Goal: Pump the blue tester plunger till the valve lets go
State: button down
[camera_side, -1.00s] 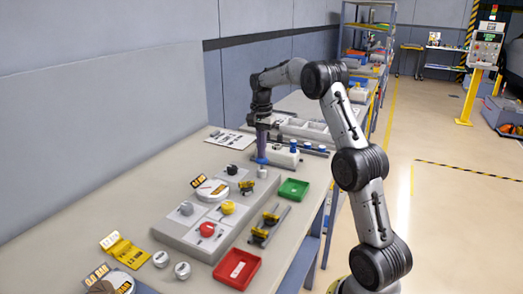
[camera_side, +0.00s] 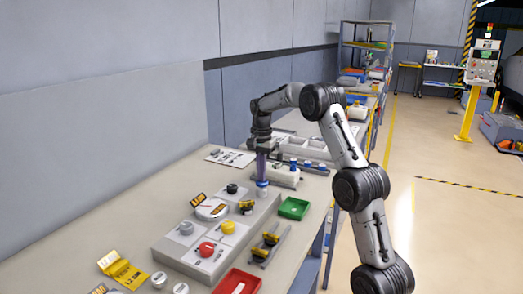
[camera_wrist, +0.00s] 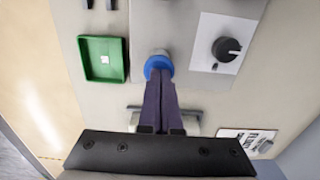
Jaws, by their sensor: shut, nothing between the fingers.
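The blue tester plunger (camera_wrist: 159,64) is a round blue cap on a pale body at the end of my fingers in the wrist view. The fingertips overlap the blue cap's near edge in the wrist view. In the side view my gripper (camera_side: 262,177) points down right over the cap. They look touching, but the exact contact is hidden. The valve cannot be made out.
A green tray (camera_side: 293,208) lies right of the plunger. The grey panel (camera_side: 170,249) carries a black knob (camera_side: 232,188), a gauge, and grey, yellow and red knobs. A red tray (camera_side: 237,283) is at the front. Blue-capped bottles (camera_side: 293,163) stand behind the gripper.

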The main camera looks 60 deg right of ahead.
notch_tip(320, 180, up, 13)
dwell(0.3)
jog(key=shift+r, duration=0.2)
dwell(1.4)
jog(key=shift+r, duration=1.15)
jog(key=shift+f, duration=0.1)
notch_tip(320, 180, down, 14)
jog(key=shift+r, duration=0.1)
jog(key=shift+f, duration=1.55)
jog(key=shift+s, duration=0.1)
